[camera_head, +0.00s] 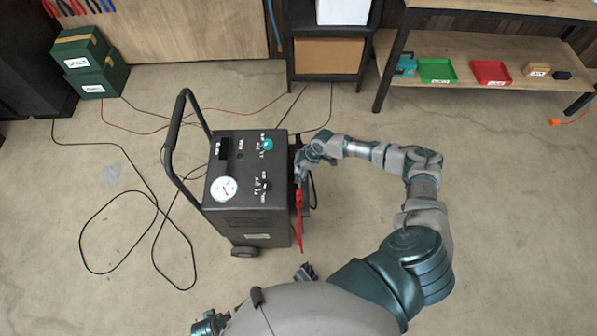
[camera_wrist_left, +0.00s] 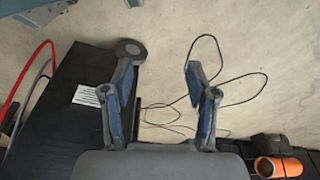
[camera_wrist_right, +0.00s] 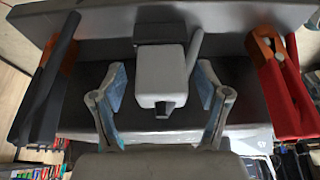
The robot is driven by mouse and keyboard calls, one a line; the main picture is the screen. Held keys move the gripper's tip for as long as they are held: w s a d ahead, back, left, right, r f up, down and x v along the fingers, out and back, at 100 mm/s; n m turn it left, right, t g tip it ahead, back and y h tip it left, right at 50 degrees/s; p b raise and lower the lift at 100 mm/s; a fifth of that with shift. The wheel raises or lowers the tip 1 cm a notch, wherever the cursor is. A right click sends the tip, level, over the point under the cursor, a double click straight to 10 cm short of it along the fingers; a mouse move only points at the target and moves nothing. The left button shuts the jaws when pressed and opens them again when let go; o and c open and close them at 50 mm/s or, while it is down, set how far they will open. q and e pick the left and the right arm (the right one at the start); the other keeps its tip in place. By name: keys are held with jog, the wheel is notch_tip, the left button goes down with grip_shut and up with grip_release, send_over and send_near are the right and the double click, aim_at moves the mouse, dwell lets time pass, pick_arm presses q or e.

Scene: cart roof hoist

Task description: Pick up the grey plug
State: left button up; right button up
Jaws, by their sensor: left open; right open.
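The grey plug (camera_wrist_right: 162,72) is a light grey block with a small dark tip, in the middle of the right wrist view. It sits against the side of the dark cart (camera_head: 246,192). My right gripper (camera_wrist_right: 162,92) is open, with one finger on each side of the plug and visible gaps between. In the head view my right gripper (camera_head: 304,170) is at the cart's right side, and the plug is hidden there. My left gripper (camera_wrist_left: 161,85) is open and empty, near the cart's lower side with its label and wheel.
A red clamp (camera_wrist_right: 285,88) and a black clamp (camera_wrist_right: 48,85) hang on either side of the plug. A black cable (camera_head: 150,205) loops over the floor left of the cart. A shelf (camera_head: 455,68) with small trays stands at the back right.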

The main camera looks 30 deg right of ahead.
aim_at(298, 168)
grip_shut()
jog(key=shift+r, duration=0.25)
pick_arm(q)
jog(key=f, duration=0.1)
jog(key=s+f+p, duration=0.1)
jog(key=f, duration=0.1)
jog(key=s+f, duration=0.1)
jog(key=shift+a+f+p, duration=0.15)
jog(key=shift+f+p, duration=0.05)
jog(key=shift+p, duration=0.2)
pick_arm(e)
notch_tip(298, 168, up, 10)
jog(key=shift+f, duration=0.2)
pick_arm(q)
jog(key=shift+r, duration=0.1)
jog(key=shift+w+r+p, duration=0.15)
jog(key=shift+r+p, duration=0.15)
jog(key=shift+p, duration=0.05)
